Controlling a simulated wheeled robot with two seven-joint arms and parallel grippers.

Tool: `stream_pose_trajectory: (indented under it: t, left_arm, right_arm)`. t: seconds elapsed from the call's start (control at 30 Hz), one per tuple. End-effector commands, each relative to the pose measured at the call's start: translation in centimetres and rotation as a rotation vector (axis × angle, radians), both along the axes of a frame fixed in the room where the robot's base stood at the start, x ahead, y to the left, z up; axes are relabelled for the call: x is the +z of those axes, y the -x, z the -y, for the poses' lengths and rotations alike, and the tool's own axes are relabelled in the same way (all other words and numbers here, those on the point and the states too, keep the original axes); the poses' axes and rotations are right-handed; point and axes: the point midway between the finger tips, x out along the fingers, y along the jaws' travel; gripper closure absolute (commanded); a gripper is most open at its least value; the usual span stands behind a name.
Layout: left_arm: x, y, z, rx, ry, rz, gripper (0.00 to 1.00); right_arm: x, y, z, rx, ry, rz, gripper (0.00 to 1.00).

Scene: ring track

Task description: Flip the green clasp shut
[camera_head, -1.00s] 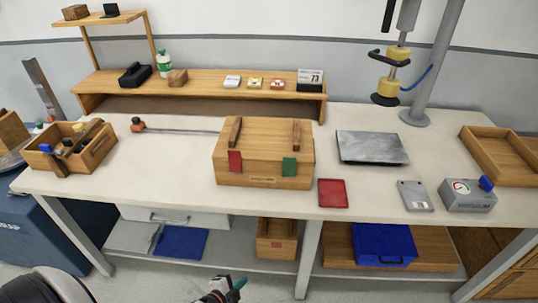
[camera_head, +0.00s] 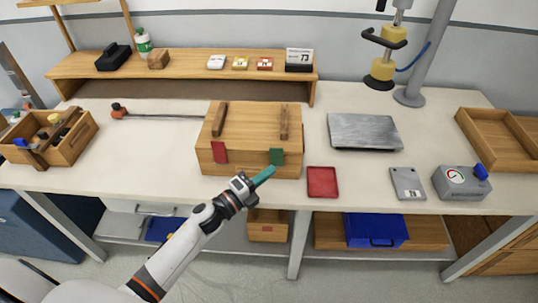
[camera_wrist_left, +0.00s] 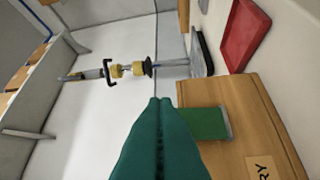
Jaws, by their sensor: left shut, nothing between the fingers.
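The green clasp (camera_head: 277,156) is on the right of the front face of a wooden box (camera_head: 240,168) on the bench. In the left wrist view the green clasp (camera_wrist_left: 205,123) stands beside my fingers, on the box's wooden face (camera_wrist_left: 262,110). A red clasp (camera_head: 219,152) is on the left of the same face. My left gripper (camera_head: 264,176) is shut and empty, its teal fingertips just in front of and below the green clasp. In the wrist view the closed fingers (camera_wrist_left: 160,125) run side by side. I cannot tell whether they touch the clasp. My right gripper is not in view.
A red tray (camera_head: 322,182) lies right of the box, with a grey plate (camera_head: 364,131) behind it. A grey gauge box (camera_head: 461,183) is further right. An open tool crate (camera_head: 50,137) is at the left.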

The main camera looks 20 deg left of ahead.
Motion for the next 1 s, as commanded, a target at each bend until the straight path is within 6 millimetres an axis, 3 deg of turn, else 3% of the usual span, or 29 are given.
stream_pose_trajectory:
  t: [0.1,0.3,0.77,1.0]
  left_arm:
    - [0.7,-2.1,0.1,0.002,-0.001,0.001,1.0]
    - [0.8,-4.1,-0.5,0.001,0.001,-0.001,1.0]
    - [0.8,-4.5,-0.7,0.0,0.002,-0.003,1.0]
    - [1.7,-5.2,-0.9,-0.001,0.021,-0.083,1.0]
  right_arm:
    - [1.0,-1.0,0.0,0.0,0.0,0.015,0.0]
    - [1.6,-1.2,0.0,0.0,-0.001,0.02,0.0]
    - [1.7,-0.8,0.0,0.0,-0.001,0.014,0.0]
    - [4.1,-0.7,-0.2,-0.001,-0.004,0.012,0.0]
